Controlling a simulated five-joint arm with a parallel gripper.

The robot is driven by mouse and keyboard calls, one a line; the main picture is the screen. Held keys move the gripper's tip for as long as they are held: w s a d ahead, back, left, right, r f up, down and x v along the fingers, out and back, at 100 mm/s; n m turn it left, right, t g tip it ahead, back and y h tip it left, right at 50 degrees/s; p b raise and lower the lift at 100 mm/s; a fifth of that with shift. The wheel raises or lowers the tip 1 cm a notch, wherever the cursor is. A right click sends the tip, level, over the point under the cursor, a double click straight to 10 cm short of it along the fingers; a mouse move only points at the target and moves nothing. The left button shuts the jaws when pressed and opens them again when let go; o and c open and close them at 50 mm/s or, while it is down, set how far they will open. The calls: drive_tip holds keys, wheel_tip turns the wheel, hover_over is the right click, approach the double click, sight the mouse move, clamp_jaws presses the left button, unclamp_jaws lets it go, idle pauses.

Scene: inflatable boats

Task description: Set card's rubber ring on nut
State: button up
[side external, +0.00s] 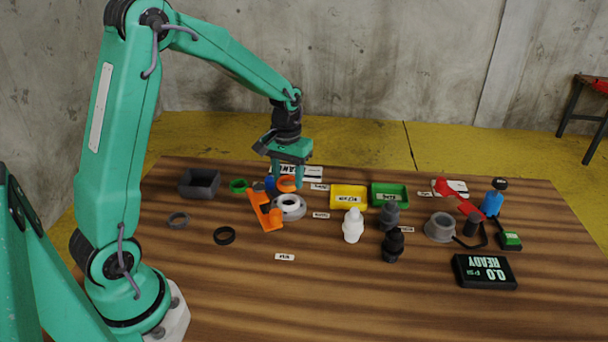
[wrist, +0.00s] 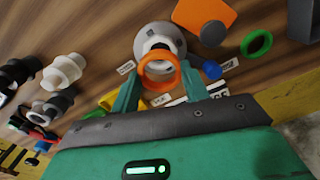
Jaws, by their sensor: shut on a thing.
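My gripper (side external: 287,181) is shut on an orange rubber ring (side external: 286,185), which sits between the fingertips in the wrist view (wrist: 158,81). A pale grey round part (side external: 289,208), which I take for the nut, lies on the table just in front of and below the ring. The ring looks held above the table, apart from the nut. A white card with black lettering (side external: 313,173) lies behind my gripper, partly hidden by it.
A blue piece (wrist: 211,70) and a green ring (side external: 238,186) lie nearby. Yellow (side external: 349,204) and green (side external: 390,203) trays and several valve parts are to the right. The front table is mostly clear.

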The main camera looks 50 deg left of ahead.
drive_tip(key=shift+f, duration=1.75)
drive_tip(key=shift+f, duration=0.55)
idle(0.7)
drive_tip(key=o, duration=1)
drive_tip(key=shift+o, duration=0.5)
drive_tip(key=o, duration=0.4)
drive_tip(key=shift+r, duration=0.15)
wheel_tip(320, 180, up, 8)
idle(0.4)
